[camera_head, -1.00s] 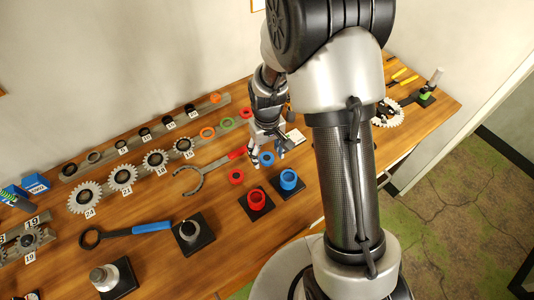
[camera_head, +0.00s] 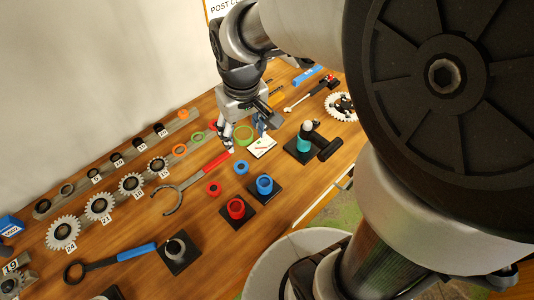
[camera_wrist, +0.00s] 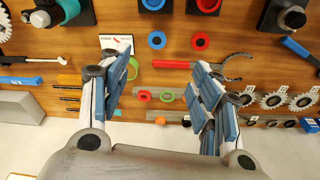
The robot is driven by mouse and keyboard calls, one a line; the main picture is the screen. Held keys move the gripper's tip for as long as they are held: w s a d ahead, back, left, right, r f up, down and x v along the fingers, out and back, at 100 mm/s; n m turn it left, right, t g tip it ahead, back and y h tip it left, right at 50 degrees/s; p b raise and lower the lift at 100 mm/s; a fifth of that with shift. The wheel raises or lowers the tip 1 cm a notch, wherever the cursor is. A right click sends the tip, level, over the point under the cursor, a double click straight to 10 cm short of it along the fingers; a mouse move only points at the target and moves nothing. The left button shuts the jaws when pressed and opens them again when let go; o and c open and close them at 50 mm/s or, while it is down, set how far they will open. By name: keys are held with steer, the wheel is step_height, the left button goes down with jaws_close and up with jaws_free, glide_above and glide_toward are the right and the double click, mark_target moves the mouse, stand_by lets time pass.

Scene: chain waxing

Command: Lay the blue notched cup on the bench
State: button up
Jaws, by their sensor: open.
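A small blue ring-shaped piece (camera_head: 241,167) sits on the bench, off any stand. It also shows in the wrist view (camera_wrist: 156,40). A taller blue cup (camera_head: 264,185) stands on a black square base in front of it; the base also shows at the wrist view's top edge. No notch can be made out on either blue piece. My gripper (camera_head: 246,132) is open and empty above the wooden bench (camera_head: 215,238), behind the small blue piece and apart from it. In the wrist view, my gripper (camera_wrist: 163,65) has its fingers spread wide with nothing between them.
A red ring (camera_head: 213,188) and a red cup (camera_head: 236,208) on a base stand left of the blue ones. Gears line the back left.

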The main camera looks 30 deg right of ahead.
steer(key=s+r+t, duration=0.1)
steer(key=s+r, duration=0.2)
steer(key=s, duration=0.4)
steer(key=s+r+m+t, duration=0.1)
steer(key=s+r, duration=0.3)
steer(key=s, duration=0.4)
steer(key=shift+t, duration=0.5)
step_height(320, 180, down, 4)
steer(key=b, duration=0.4)
steer(key=shift+r, duration=0.15)
